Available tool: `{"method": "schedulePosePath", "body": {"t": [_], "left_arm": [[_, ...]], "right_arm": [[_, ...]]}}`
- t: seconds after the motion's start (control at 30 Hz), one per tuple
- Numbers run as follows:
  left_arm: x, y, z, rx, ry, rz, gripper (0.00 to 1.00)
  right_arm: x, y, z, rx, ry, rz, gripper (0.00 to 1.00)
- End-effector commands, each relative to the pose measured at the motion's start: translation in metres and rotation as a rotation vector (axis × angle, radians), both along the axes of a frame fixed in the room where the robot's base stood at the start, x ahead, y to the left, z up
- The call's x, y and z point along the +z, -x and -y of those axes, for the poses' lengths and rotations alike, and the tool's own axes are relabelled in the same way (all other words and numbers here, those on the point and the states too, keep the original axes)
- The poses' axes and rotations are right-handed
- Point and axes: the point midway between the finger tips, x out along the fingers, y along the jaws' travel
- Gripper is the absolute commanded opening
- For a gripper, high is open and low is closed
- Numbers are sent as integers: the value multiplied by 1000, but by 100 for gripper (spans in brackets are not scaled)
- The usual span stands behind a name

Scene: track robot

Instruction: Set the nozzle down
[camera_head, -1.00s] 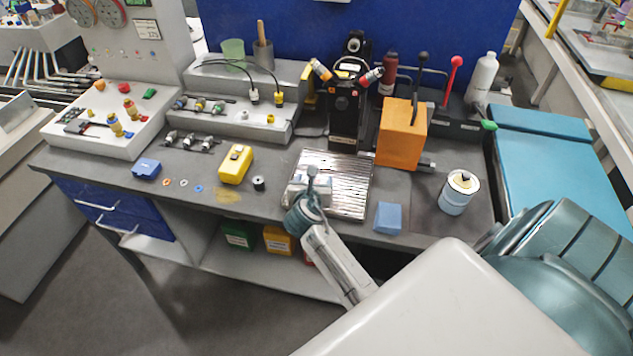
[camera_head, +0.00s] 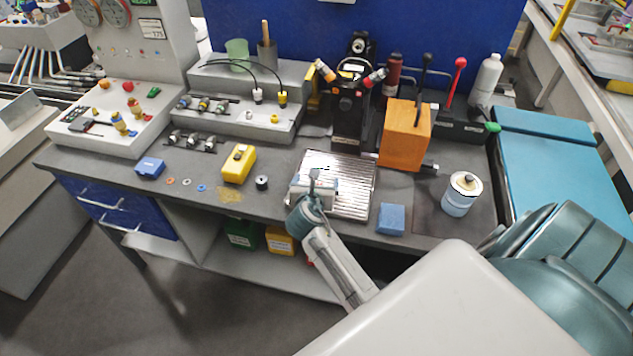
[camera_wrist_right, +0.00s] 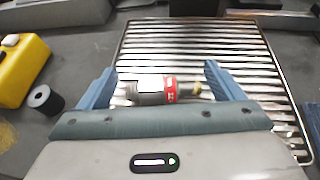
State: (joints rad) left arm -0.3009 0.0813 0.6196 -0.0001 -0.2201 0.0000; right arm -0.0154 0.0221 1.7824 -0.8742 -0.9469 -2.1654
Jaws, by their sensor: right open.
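The nozzle (camera_wrist_right: 150,88) is a grey cylinder with a red band and a brass-coloured tip at its right end. In the right wrist view it lies sideways over the ribbed metal tray (camera_wrist_right: 195,45), between the fingers of my right gripper (camera_wrist_right: 163,84). The fingers are open, one near each end of the nozzle; I cannot tell whether either touches it. In the head view my right gripper (camera_head: 315,185) is low over the left front part of the ribbed tray (camera_head: 352,190), and its wrist hides the nozzle. My left gripper is not in view.
A black machine (camera_head: 350,115) stands behind the tray, with an orange block (camera_head: 404,135) to its right. A blue block (camera_head: 391,219) and a white-and-blue can (camera_head: 461,195) are right of the tray. A yellow box (camera_head: 238,164) and a small black roll (camera_head: 262,182) are left.

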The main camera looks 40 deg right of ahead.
Motion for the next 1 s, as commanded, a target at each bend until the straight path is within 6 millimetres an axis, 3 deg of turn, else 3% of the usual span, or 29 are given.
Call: {"method": "schedulePosePath", "body": {"t": [0.3,0.5,0.7,1.0], "left_arm": [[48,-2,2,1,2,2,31],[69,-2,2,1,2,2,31],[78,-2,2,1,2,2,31],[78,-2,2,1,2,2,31]], "right_arm": [[28,38,-36,0,-5,-4,88],[40,63,-58,-1,-4,-3,88],[45,76,-71,-1,0,-2,88],[44,78,-73,-1,0,-1,88]]}}
